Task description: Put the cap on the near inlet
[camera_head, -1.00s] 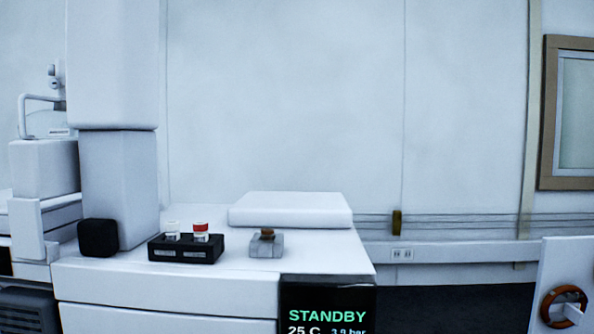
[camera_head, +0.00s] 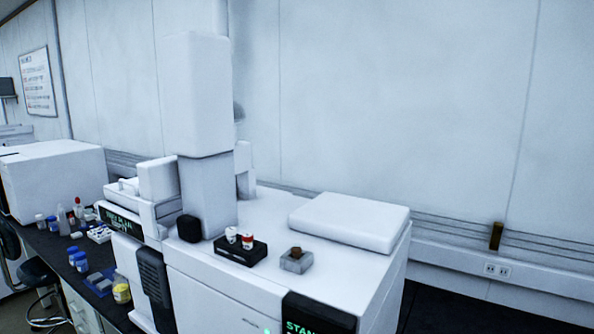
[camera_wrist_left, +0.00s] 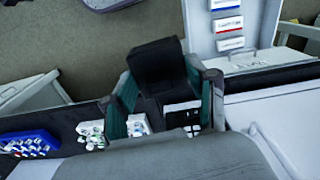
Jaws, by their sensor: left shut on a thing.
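My left gripper (camera_wrist_left: 165,92) shows only in the left wrist view, with teal pads on either side of a black blocky thing (camera_wrist_left: 158,66). It is shut on that thing; I cannot tell whether it is the cap. In the head view, a black block (camera_head: 232,253) on the white instrument (camera_head: 270,207) carries two small round pieces, one white-topped (camera_head: 231,235) and one red-topped (camera_head: 248,240). To their right, a brown round piece (camera_head: 296,252) sits on a small grey block (camera_head: 296,264). I cannot tell which part is the near inlet. My right gripper is not in view.
A white tower with a black knob (camera_head: 189,228) rises left of the black block. A raised white lid (camera_head: 349,221) lies behind the grey block. Bottles (camera_head: 79,262) crowd the dark bench at left, near a chair (camera_head: 30,270). The instrument's front right top is clear.

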